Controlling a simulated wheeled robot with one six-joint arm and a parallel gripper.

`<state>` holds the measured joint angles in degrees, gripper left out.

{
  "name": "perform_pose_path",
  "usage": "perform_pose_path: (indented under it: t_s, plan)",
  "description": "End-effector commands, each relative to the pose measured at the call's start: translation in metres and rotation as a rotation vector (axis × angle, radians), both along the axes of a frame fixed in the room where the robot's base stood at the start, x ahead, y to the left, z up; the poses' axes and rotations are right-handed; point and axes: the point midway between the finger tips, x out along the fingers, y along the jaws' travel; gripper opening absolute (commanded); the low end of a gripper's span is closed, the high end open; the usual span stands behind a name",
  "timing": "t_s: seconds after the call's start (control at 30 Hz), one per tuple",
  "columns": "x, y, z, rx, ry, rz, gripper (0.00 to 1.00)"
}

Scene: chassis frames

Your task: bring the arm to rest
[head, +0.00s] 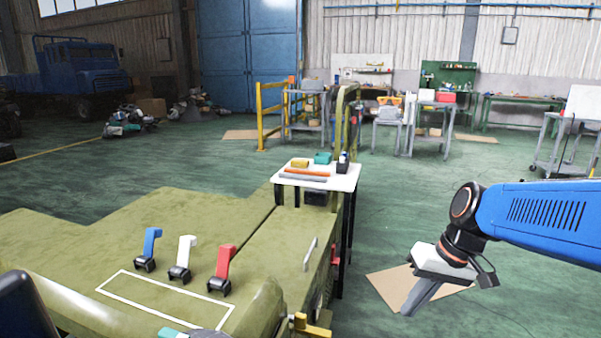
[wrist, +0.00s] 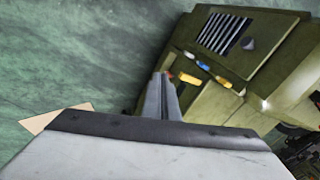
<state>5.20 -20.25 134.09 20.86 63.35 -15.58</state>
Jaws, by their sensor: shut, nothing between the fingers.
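My gripper (head: 414,300) is at the right of the head view, at the end of my blue arm. It points down over the green floor, above a flat cardboard sheet (head: 440,292). Its fingers are together with nothing between them. In the wrist view the closed fingers (wrist: 162,92) show in the middle, and the gripper touches nothing that I can see.
An olive chassis (head: 120,220) fills the left foreground, with a blue (head: 150,242), a white (head: 186,255) and a red lever (head: 225,265) on it. A small white table (head: 345,181) holding parts stands beside it. The floor right of that table is mostly clear.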

Motion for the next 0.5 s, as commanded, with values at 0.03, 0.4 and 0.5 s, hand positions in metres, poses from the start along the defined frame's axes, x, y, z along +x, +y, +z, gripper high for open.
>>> perform_pose_path:
  t_s: [0.03, 0.4, 0.5]
  plan:
    - [-0.011, -0.002, 0.002, -0.026, -0.023, -0.001, 0.00]
    - [-0.075, -0.028, 0.005, -0.200, -0.176, -0.045, 0.00]
    - [-0.090, -0.035, 0.005, -0.239, -0.221, -0.058, 0.00]
